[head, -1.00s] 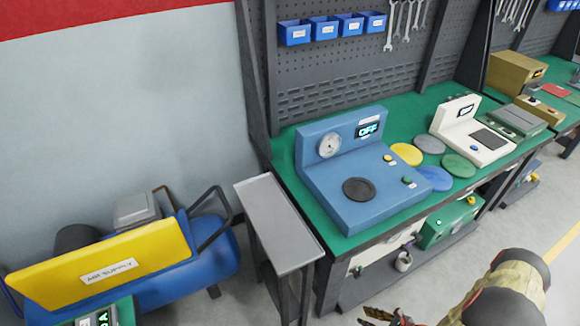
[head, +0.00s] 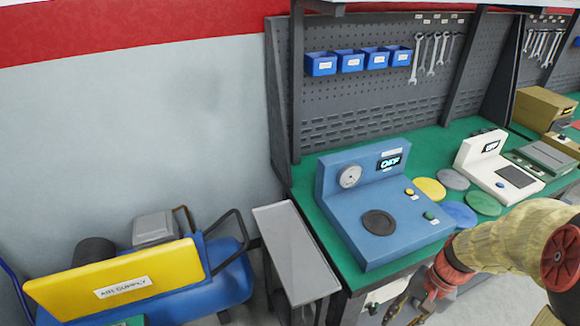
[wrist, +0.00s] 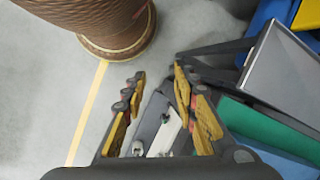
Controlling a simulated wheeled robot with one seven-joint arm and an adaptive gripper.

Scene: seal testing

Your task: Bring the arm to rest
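My gripper (head: 408,300) hangs low in front of the bench's front edge in the head view, with part of it cut off by the frame bottom. In the wrist view my gripper (wrist: 160,73) has its two yellow-and-black fingers apart, with a clear gap and nothing held. Through that gap the lower shelf area of the bench shows. My arm (head: 500,240) reaches in from the right, bent, and covers part of the bench's front edge.
The green bench (head: 305,196) carries a blue tester (head: 350,210) reading OFF, coloured discs (head: 428,190) and a white scale (head: 490,165). A narrow grey side table (head: 285,235) stands left of it. A yellow-and-blue air supply unit (head: 120,280) stands at lower left.

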